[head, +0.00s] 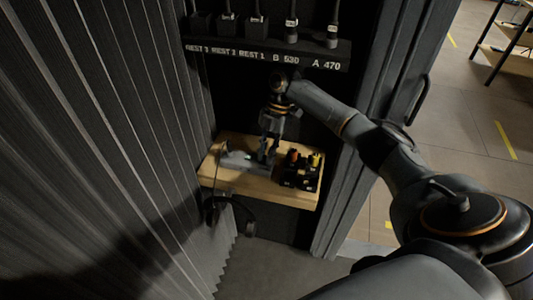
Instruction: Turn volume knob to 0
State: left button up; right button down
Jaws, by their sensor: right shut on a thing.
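A small grey device (240,160) with a tiny green light lies on a light wooden shelf (232,181). My right gripper (266,156) reaches down from above to the right end of this device. Its fingers are shut on a small part there, which I take to be the volume knob. The fingers cover the knob, so its setting cannot be read. My left gripper is not in view.
A black holder (300,170) with red and yellow pieces stands close right of the gripper. Black headphones (228,213) hang under the shelf. A black labelled rack (268,51) with several upright items is above. A pleated dark curtain (100,130) closes the left side.

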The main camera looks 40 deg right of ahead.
jog(key=c, duration=1.3)
grip_release()
